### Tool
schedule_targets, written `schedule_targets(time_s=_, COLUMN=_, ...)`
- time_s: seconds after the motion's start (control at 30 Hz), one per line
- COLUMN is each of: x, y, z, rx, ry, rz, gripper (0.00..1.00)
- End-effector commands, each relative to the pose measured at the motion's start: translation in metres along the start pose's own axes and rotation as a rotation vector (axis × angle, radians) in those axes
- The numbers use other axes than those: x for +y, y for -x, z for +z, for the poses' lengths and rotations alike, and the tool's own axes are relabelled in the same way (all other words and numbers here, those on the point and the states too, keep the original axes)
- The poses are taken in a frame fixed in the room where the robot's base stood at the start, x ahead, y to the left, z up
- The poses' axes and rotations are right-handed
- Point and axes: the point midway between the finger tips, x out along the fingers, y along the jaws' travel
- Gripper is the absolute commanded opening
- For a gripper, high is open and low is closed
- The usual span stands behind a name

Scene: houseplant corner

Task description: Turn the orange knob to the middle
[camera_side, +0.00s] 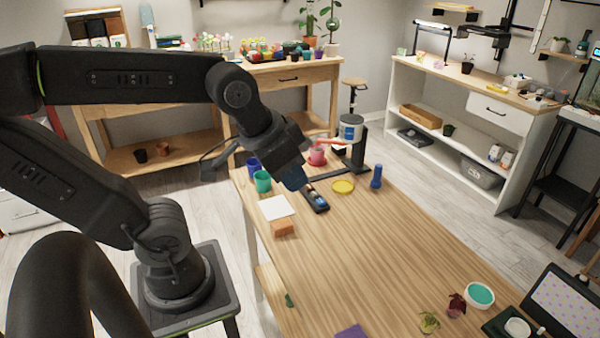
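A narrow dark panel (318,204) with small blue and pale parts lies right beside and partly behind the gripper. I cannot make out an orange knob on it; part of the panel is hidden by the gripper.
A yellow dish (343,186) and blue bottle (376,177) stand right. The table's middle is clear.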

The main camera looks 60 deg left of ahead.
Motion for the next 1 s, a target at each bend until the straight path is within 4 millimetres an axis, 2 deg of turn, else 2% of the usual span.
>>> schedule_targets(time_s=0.03, x=-0.006, y=-0.002, z=-0.013, rx=-0.019, ry=0.012, rz=-0.012, gripper=0.24)
schedule_targets(time_s=0.17, x=-0.033, y=-0.012, z=-0.057, rx=-0.077, ry=0.04, rz=-0.045, gripper=0.36)
schedule_targets(time_s=0.27, x=-0.061, y=-0.025, z=-0.091, rx=-0.126, ry=0.064, rz=-0.068, gripper=0.46)
schedule_targets(time_s=0.4, x=-0.11, y=-0.053, z=-0.13, rx=-0.194, ry=0.099, rz=-0.09, gripper=0.59)
schedule_targets(time_s=0.53, x=-0.163, y=-0.085, z=-0.155, rx=-0.257, ry=0.135, rz=-0.101, gripper=0.59)
schedule_targets(time_s=0.67, x=-0.223, y=-0.123, z=-0.167, rx=-0.318, ry=0.173, rz=-0.103, gripper=0.59)
schedule_targets(time_s=0.77, x=-0.272, y=-0.155, z=-0.165, rx=-0.363, ry=0.204, rz=-0.099, gripper=0.59)
schedule_targets(time_s=0.9, x=-0.336, y=-0.198, z=-0.149, rx=-0.417, ry=0.245, rz=-0.086, gripper=0.59)
schedule_targets(time_s=1.0, x=-0.369, y=-0.222, z=-0.134, rx=-0.445, ry=0.267, rz=-0.075, gripper=0.59)
